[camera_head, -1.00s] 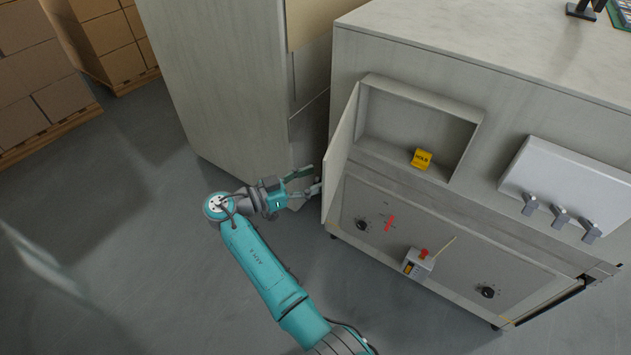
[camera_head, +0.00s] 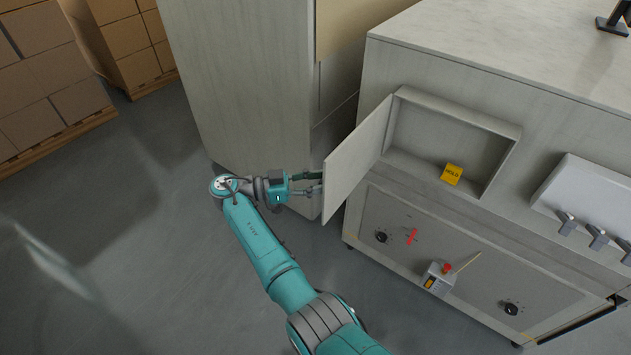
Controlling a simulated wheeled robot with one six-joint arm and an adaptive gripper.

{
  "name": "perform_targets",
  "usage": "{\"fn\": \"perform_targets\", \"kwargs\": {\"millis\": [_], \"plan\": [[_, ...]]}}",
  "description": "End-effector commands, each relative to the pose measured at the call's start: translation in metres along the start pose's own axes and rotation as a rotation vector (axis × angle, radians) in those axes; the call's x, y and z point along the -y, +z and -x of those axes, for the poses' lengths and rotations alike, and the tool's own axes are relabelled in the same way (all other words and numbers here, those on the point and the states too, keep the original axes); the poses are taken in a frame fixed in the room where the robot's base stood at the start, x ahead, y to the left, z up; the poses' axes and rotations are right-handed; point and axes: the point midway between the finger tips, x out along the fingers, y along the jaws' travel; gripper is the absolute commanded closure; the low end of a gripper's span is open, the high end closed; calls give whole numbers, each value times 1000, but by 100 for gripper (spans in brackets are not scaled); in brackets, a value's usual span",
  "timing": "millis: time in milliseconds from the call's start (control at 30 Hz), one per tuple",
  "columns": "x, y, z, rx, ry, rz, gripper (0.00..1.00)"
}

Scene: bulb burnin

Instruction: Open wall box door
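The wall box (camera_head: 408,118) is a shallow grey recess on the front of the large cabinet. Its door (camera_head: 357,158) is hinged on the left side and stands swung open to the left, showing the inside. A yellow HOLD tag or block (camera_head: 452,174) sits at the bottom of the box. My gripper (camera_head: 318,182) is at the outer, free edge of the door, low down, with its fingers pointing right. The fingertips are at or partly behind the door, so I cannot tell whether they touch or grip it.
Below the box, a panel (camera_head: 460,270) carries black knobs, a red mark and a small device with a red button (camera_head: 438,277). A white unit with grey levers (camera_head: 585,200) is on the right. A tall grey cabinet (camera_head: 245,80) stands close behind my gripper. Floor at left is clear.

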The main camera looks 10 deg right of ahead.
Motion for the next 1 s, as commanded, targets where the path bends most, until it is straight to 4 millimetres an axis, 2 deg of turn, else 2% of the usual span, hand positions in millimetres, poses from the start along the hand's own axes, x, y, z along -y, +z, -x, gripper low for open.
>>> {"fn": "perform_targets", "kwargs": {"millis": [33, 200, 233, 267, 1000], "plan": [[7, -3, -10, 0, -5, -3, 100], [7, -3, -10, -1, -5, -4, 100], [7, -3, -10, -1, -4, -4, 53], [7, -3, -10, -1, -4, -4, 48], [6, -2, -8, -2, -6, -3, 48]]}}
